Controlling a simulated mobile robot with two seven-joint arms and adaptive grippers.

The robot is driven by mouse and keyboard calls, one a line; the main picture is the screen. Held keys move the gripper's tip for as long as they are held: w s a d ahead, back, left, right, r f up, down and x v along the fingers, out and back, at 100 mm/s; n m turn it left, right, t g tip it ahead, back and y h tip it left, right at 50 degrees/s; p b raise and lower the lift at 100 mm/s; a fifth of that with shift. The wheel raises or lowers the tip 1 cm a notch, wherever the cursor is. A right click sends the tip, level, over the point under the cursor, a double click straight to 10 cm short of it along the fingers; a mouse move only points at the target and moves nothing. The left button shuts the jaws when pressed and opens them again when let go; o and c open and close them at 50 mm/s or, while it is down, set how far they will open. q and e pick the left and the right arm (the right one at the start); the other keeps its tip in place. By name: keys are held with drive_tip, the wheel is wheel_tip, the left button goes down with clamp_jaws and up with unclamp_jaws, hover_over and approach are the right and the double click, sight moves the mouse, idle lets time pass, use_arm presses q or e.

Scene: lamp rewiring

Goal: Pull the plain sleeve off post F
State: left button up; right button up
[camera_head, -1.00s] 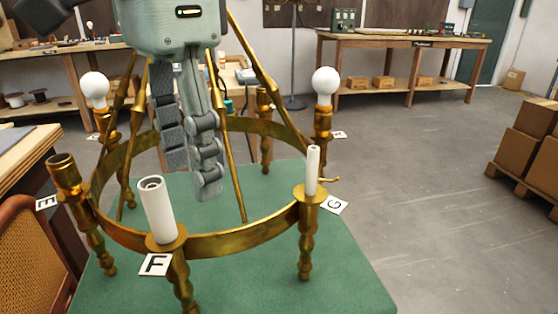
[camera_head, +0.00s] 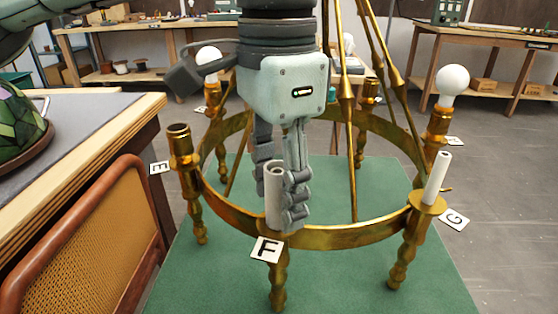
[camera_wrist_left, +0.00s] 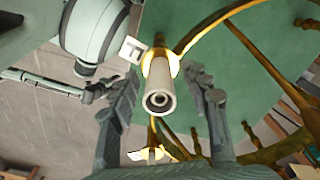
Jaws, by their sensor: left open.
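The plain sleeve (camera_head: 273,200) is a whitish tube standing on post F (camera_head: 278,285) of the brass ring, above the card marked F (camera_head: 266,249). In the left wrist view the sleeve (camera_wrist_left: 159,100) shows end-on with its round open top. My left gripper (camera_head: 281,200) points down at post F and is open. In the left wrist view its fingers (camera_wrist_left: 160,95) stand on either side of the sleeve, with gaps visible. In the head view one finger is at the sleeve's right, the other partly behind it. My right gripper is not in view.
Post G bears a thinner white tube (camera_head: 437,178). Post E (camera_head: 180,147) has an empty brass cup. White bulbs (camera_head: 452,80) stand on farther posts. Sloping brass rods (camera_head: 345,100) rise inside the ring. A bench (camera_head: 75,130) and a woven chair back (camera_head: 100,250) are at left.

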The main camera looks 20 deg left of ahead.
sight(278, 171)
use_arm(q)
drive_tip(key=shift+f, duration=0.3)
clamp_jaws()
drive_tip(key=shift+r, duration=0.1)
drive_tip(key=shift+r+p, duration=1.65)
drive_tip(key=shift+r, duration=3.3)
